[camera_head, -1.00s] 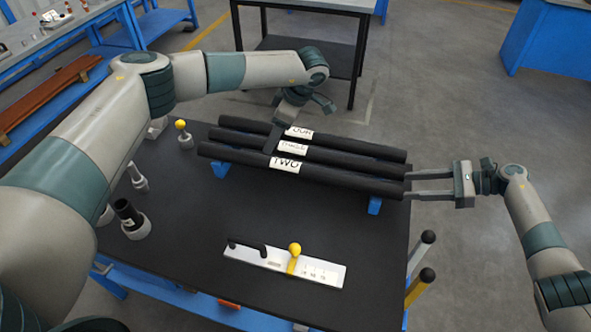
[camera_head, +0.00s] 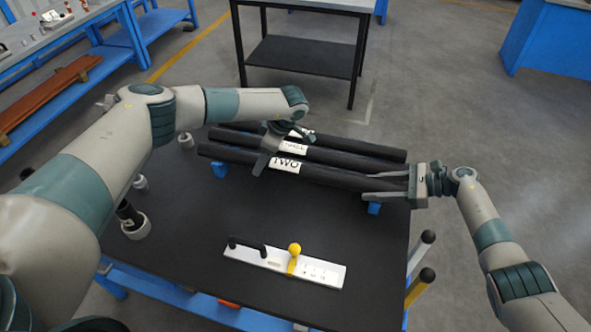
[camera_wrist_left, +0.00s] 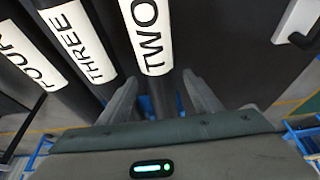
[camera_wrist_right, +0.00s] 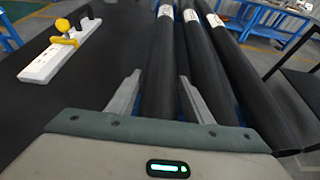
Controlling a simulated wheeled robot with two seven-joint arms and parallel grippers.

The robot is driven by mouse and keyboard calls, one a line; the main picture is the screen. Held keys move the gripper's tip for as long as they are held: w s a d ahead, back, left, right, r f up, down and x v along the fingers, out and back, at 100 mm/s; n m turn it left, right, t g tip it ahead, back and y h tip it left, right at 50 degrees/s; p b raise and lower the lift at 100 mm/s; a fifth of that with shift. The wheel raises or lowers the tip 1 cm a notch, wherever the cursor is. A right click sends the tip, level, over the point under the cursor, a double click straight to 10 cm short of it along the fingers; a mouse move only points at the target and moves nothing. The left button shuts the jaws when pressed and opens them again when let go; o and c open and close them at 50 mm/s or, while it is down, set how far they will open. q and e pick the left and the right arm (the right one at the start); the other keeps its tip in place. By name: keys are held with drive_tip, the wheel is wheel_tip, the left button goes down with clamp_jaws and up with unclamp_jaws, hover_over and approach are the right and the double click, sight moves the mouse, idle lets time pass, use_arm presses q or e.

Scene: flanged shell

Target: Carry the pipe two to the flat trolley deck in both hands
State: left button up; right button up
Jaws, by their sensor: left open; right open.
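Pipe two (camera_head: 335,178), a long black pipe with a white TWO label, lies nearest of three parallel pipes on blue supports. My left gripper (camera_head: 264,166) is open over it, left of the label. In the left wrist view its fingers (camera_wrist_left: 160,100) stand on either side of pipe two (camera_wrist_left: 146,40). My right gripper (camera_head: 386,190) is open at the pipe's right end. In the right wrist view its fingers (camera_wrist_right: 160,100) lie either side of pipe two (camera_wrist_right: 164,70). I cannot tell whether any finger touches it. I cannot identify the flat trolley deck for certain.
The pipes marked THREE (camera_head: 350,158) and FOUR (camera_head: 370,147) lie close behind. A white panel with a yellow knob (camera_head: 294,249) lies in front on the black tabletop (camera_head: 190,250). A grey-topped table (camera_head: 310,5) stands behind. Two knobbed levers (camera_head: 424,257) rise at the right.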

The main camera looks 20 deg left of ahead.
use_arm(q)
drive_tip(key=c, duration=1)
use_arm(e)
drive_tip(key=c, duration=1)
use_arm(q)
clamp_jaws()
use_arm(e)
clamp_jaws()
use_arm(q)
drive_tip(key=shift+w+r, duration=0.15)
drive_tip(key=shift+r, duration=0.1)
use_arm(e)
drive_tip(key=shift+w+r, duration=0.15)
drive_tip(key=shift+r, duration=0.05)
